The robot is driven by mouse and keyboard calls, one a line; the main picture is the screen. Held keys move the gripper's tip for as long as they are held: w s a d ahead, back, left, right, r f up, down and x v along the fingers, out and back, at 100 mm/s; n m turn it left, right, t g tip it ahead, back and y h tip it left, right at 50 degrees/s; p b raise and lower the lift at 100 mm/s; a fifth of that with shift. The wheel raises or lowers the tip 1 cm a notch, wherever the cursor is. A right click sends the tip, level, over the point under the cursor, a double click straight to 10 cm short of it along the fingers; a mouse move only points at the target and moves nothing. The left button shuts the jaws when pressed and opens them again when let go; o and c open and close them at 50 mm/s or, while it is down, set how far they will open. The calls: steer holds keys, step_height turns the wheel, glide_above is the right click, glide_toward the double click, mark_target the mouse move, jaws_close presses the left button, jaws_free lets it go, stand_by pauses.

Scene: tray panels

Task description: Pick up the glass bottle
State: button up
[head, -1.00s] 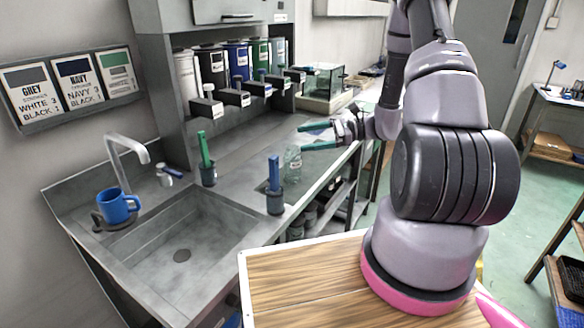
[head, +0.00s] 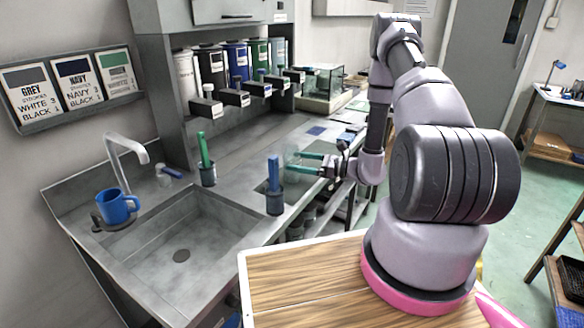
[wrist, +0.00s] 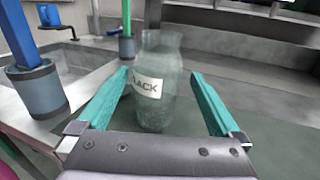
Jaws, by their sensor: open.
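The clear glass bottle (wrist: 160,100) stands upright on the counter in the wrist view, with a white label whose readable part is "ACK". My gripper (wrist: 162,72) is open, with its teal fingers to either side of the bottle. A gap shows between the bottle and the right finger; the left fingertip is close to the bottle's left side, and I cannot tell whether it touches. In the head view my gripper (head: 294,160) is low over the counter, pointing left, and the bottle is hard to make out at its fingertips.
A dark cup with a blue stick (head: 274,190) stands near the counter's front edge, close to my gripper; a cup with a green stick (head: 207,165) is farther left. A blue mug (head: 117,206) is beside the sink (head: 180,255). Dispensers (head: 238,97) overhang the counter's back.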

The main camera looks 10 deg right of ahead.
mark_target(285, 161)
steer(key=x, duration=0.4)
steer(key=shift+w+a+f, duration=0.1)
steer(key=shift+a+f, duration=0.05)
steer(key=shift+a, duration=0.25)
steer(key=c, duration=1.5)
